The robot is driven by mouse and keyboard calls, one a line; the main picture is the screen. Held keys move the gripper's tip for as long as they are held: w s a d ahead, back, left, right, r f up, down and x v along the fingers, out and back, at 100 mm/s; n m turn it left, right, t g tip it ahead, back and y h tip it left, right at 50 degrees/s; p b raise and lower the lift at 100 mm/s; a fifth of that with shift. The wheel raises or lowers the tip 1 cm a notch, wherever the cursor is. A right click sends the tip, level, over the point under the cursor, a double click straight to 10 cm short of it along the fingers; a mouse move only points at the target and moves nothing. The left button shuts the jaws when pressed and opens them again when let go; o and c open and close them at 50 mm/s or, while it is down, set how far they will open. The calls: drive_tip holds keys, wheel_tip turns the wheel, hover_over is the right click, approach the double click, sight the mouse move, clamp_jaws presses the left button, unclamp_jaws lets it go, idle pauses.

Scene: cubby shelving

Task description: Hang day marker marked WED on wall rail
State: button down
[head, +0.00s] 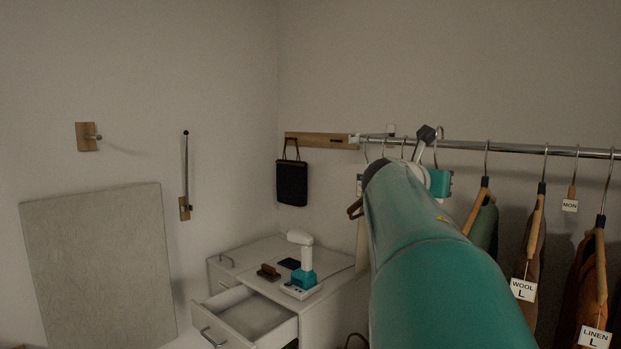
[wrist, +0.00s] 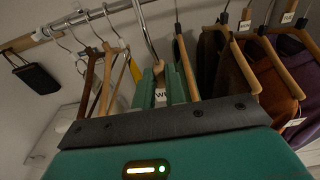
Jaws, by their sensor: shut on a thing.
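My gripper (wrist: 163,84) is shut on a day marker (wrist: 160,97) in the wrist view. The marker has a wooden neck, a metal hook and a white label, of which only a "W" start can be read. Its hook rises to the wall rail (head: 520,148), which also shows in the wrist view (wrist: 88,15). I cannot tell whether the hook rests on the rail. In the head view my arm hides most of the gripper and the marker. A MON marker (head: 570,205) hangs on the rail at right.
Hangers with garments tagged WOOL (head: 523,290) and LINEN (head: 594,337) hang right of my gripper. Bare wooden hangers (wrist: 92,80) hang close on its left. A cabinet (head: 335,300) with an open drawer stands below.

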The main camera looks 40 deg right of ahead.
drive_tip(key=x, duration=2.5)
drive_tip(key=shift+d, duration=0.15)
idle(1.4)
drive_tip(key=c, duration=1.4)
unclamp_jaws()
drive_tip(key=shift+o, duration=0.2)
